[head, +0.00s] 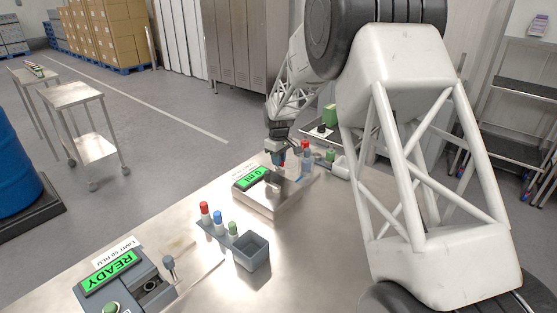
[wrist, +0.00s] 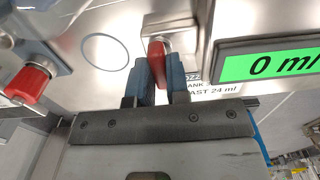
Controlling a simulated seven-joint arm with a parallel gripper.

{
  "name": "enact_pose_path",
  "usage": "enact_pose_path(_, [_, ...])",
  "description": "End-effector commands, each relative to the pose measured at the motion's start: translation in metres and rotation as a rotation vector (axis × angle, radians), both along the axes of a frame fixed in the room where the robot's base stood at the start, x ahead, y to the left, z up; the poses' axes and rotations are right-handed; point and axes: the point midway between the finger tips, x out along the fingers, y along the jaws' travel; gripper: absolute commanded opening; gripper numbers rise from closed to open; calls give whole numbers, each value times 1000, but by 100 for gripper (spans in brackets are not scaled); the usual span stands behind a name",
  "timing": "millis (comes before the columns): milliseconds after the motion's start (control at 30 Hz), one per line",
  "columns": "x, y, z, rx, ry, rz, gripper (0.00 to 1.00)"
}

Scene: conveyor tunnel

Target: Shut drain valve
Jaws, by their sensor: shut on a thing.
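My gripper (wrist: 159,72) has its two blue fingers closed around a red valve handle (wrist: 157,50) in the wrist view. The handle stands out from a small metal block on a steel face, beside a green display (wrist: 266,66) reading 0 ml. A printed label, partly hidden by the fingers, includes "24 ml". In the head view my gripper (head: 281,163) is at the steel unit (head: 275,206) with its green 0 ml display (head: 256,179). The handle in the grip cannot be made out clearly there. A second red knob (wrist: 28,84) is at the left of the wrist view, apart from the fingers.
A red-topped fitting (head: 305,147) stands just right of my gripper. Nearer on the steel table are a grey bin (head: 252,251), red, blue and green capped vials (head: 219,217), and a device with a READY display (head: 110,272). The table's front middle is clear.

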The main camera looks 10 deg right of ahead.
Motion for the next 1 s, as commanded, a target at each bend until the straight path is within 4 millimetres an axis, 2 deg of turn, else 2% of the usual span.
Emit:
enact_pose_path(367, [1,1,1,1,-4,7,0])
enact_pose_path(400, [1,1,1,1,-4,6,19])
enact_pose_path(567, [1,1,1,1,-2,6,42])
enact_pose_path(1000, [0,0,7,0,-1,5,42])
